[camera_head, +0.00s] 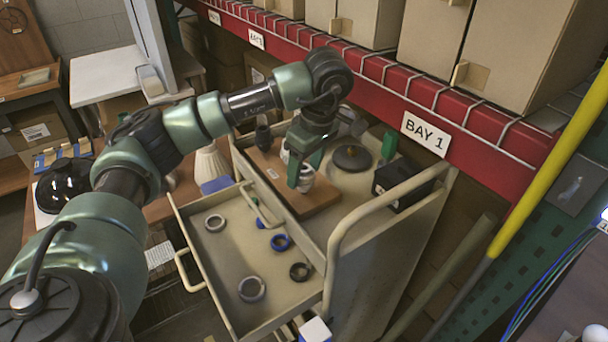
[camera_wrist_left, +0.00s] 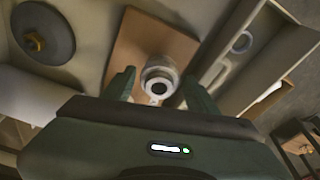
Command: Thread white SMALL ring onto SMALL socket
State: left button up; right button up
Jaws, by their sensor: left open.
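My left gripper (camera_head: 303,172) is open and points down over a brown wooden board (camera_head: 320,197) on the cart top. A white and grey socket-like part (camera_head: 306,185) stands on the board, just below and partly behind the fingers. In the left wrist view this part (camera_wrist_left: 160,74) is round with a dark centre and lies between the spread fingers (camera_wrist_left: 158,82), with gaps at both sides. I cannot tell whether a white ring is around it. My right gripper is out of view.
A dark round disc (camera_head: 352,158) and a black box (camera_head: 400,182) are on the cart top. The cart's handle rail (camera_head: 345,225) and the red shelf beam (camera_head: 375,70) stand close by.

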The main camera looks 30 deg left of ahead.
pick_arm(q)
jog(key=n+p, duration=0.1)
jog(key=n, duration=0.2)
jog(key=shift+r+g, duration=0.15)
jog(key=shift+g, duration=0.15)
jog(key=n, duration=0.3)
jog(key=shift+w+g, duration=0.1)
jog(key=shift+g, duration=0.2)
jog(key=n+p, duration=0.2)
jog(key=n, duration=0.2)
jog(key=shift+n+g+h, duration=0.4)
jog(key=shift+a+n, duration=0.1)
jog(key=shift+n, duration=1)
jog(key=n+p, duration=0.1)
jog(key=n, duration=0.1)
jog(key=shift+n+h, duration=0.4)
jog(key=n+h+p, duration=0.1)
jog(key=n, duration=0.3)
jog(key=shift+g+p, duration=0.3)
jog(key=shift+p, duration=0.05)
